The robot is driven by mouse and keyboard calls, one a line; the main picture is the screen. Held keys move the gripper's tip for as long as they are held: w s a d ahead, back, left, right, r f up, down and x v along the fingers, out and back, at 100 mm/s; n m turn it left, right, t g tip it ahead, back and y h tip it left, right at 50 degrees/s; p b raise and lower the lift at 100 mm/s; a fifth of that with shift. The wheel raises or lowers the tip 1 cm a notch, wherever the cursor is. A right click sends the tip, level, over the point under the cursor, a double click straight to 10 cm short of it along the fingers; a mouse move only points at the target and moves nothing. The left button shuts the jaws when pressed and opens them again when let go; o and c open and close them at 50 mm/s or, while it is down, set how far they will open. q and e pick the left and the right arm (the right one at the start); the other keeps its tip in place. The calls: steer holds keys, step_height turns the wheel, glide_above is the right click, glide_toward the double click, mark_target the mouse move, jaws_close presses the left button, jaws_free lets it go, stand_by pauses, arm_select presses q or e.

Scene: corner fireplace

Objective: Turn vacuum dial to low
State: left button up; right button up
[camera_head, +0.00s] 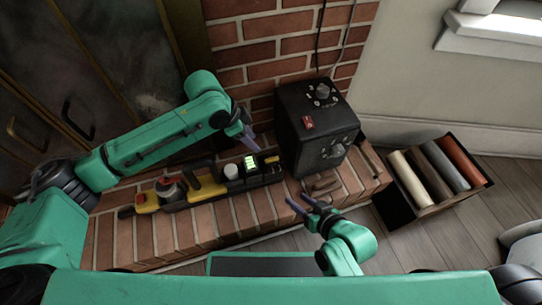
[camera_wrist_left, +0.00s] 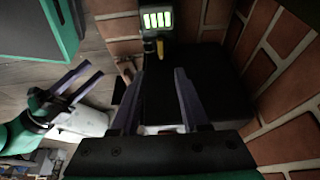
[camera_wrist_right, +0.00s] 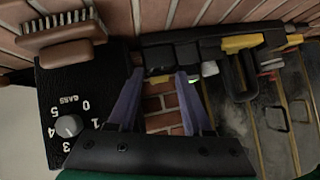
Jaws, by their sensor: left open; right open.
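The vacuum appears to be the black box (camera_head: 300,108) on the brick hearth. It has a dial (camera_head: 322,91) on top, a red switch (camera_head: 308,122), and another dial (camera_head: 337,151) on the lower face. In the right wrist view a grey knob (camera_wrist_right: 68,125) sits on a black face with white numbers around it. My left gripper (camera_head: 247,136) is open and empty, just left of the box; its fingers show in the left wrist view (camera_wrist_left: 158,100). My right gripper (camera_head: 304,204) is open and empty, below the box and apart from the lower dial.
A tool row with a green-lit unit (camera_head: 251,163) and yellow-black tools (camera_head: 206,187) lies on the hearth (camera_head: 237,213) to the left. A wooden brush (camera_wrist_right: 62,52) lies beside the box. A crate of rolls (camera_head: 437,195) stands on the floor at right. Brick wall (camera_head: 262,48) rises behind.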

arm_select(q)
steer(key=b, duration=0.2)
glide_toward(270, 159)
steer(key=b+x, duration=0.3)
steer(key=x, duration=0.5)
steer(key=shift+d+f, duration=0.15)
steer(key=shift+f, duration=0.05)
arm_select(e)
steer(key=f+t, duration=0.1)
steer(key=f, duration=0.1)
steer(key=a+f+t, duration=0.1)
steer(key=f, duration=0.1)
steer(key=a+f+m+y, duration=0.1)
steer(key=f, duration=0.1)
steer(key=shift+s+t, duration=0.1)
steer(key=shift+t, duration=0.3)
steer(key=shift+r, duration=0.1)
arm_select(q)
jaws_close()
